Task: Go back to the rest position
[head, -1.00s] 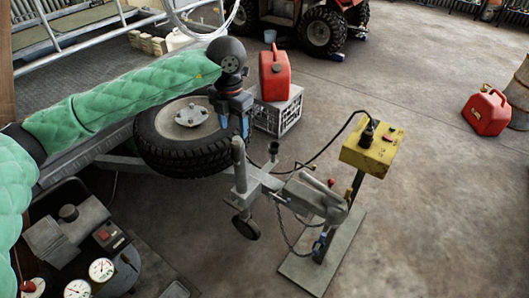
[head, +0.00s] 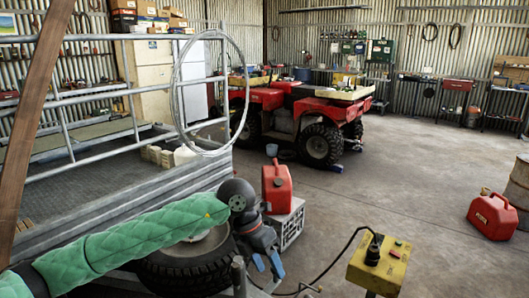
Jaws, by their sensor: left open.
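My left arm, in a green quilted sleeve, reaches in from the left in the head view. My left gripper (head: 267,262) hangs from its dark wrist, pointing down, with its fingers apart and nothing seen between them. It is in front of the grey crate and to the right of the spare tyre (head: 185,275), which my arm partly hides. My right gripper is not in view.
A red fuel can (head: 277,188) stands on a grey crate (head: 291,228). A yellow control box (head: 378,266) is at the lower right. A metal-railed trailer (head: 100,205) fills the left. A red quad (head: 300,118) stands behind. Another red can (head: 492,216) sits far right. Floor between is clear.

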